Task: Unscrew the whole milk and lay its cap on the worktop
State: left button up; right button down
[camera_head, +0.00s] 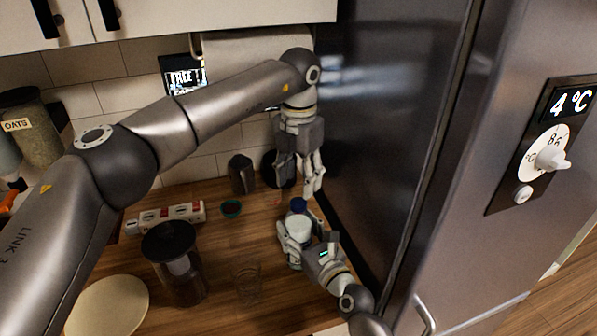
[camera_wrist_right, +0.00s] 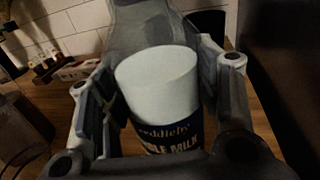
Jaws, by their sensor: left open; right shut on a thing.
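My right gripper (camera_head: 297,243) is shut around the bottle's body, with a finger on each side in the right wrist view (camera_wrist_right: 160,105). My left gripper (camera_head: 298,188) is open and empty, pointing down just above the cap, its fingers apart.
The tall fridge side (camera_head: 375,110) is close on the right.

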aim_at(298, 201)
pick_arm(q)
jog(key=m, duration=0.3)
jog(key=r+m, duration=0.1)
jog(key=m, duration=0.2)
jog(key=shift+r+m, duration=0.15)
jog(key=shift+m, duration=0.25)
jog(key=shift+f, duration=4)
jog(key=c, duration=1.1)
jog(key=shift+r, duration=0.1)
jog(key=shift+r, duration=1)
